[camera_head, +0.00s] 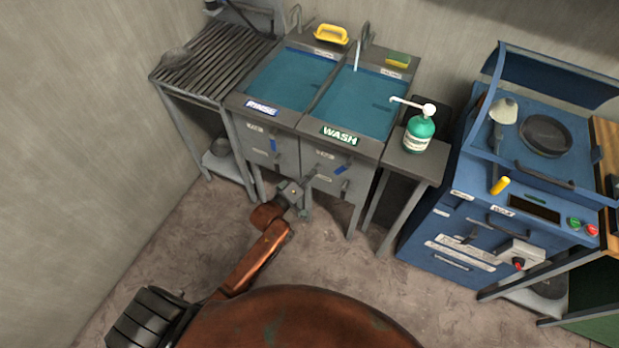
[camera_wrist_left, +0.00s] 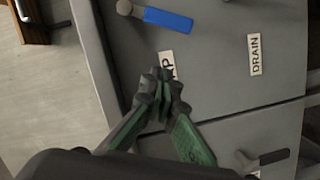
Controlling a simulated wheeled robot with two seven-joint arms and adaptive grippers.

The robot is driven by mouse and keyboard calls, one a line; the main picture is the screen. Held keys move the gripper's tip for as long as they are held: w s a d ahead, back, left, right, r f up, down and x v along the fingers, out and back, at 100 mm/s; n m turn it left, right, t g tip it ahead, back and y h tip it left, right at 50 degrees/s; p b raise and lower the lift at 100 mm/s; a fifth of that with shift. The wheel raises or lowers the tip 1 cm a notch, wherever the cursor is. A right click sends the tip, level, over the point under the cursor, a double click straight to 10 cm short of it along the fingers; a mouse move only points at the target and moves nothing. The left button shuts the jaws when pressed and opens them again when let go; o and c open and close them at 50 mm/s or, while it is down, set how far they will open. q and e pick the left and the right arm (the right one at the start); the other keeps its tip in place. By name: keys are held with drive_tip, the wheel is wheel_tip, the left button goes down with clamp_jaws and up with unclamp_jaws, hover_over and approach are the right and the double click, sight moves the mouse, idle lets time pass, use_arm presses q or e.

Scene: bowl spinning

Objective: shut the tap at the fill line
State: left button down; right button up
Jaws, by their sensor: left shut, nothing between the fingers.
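The WASH basin (camera_head: 378,101) holds blue water, and a thin white stream (camera_head: 357,56) falls into it from the tap spout (camera_head: 366,28). A small label (camera_head: 392,74) sits at the basin's back edge, too small to read. A blue lever (camera_head: 341,169) is on the panel below; in the left wrist view a blue lever (camera_wrist_left: 168,20) lies above a partly covered label (camera_wrist_left: 167,66) ending in P. My left gripper (camera_head: 299,206) is low in front of the cabinet. Its fingertips (camera_wrist_left: 162,84) are shut and empty, just below that label, apart from the lever. My right gripper is out of view.
The RINSE basin (camera_head: 291,80) with blue water is at left. A DRAIN label (camera_wrist_left: 255,54) and a black-handled lever (camera_wrist_left: 268,158) are on the panel. A green soap bottle (camera_head: 418,132) stands on the side table. The floor before the cabinet is clear.

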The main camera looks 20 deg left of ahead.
sight(340, 170)
use_arm(q)
drive_tip(key=w+d, duration=0.1)
drive_tip(key=w+d+f+b, duration=0.1)
drive_tip(key=d, duration=0.1)
drive_tip(key=w+d+f, duration=0.1)
drive_tip(key=shift+d+f, duration=0.1)
drive_tip(key=shift+d, duration=0.1)
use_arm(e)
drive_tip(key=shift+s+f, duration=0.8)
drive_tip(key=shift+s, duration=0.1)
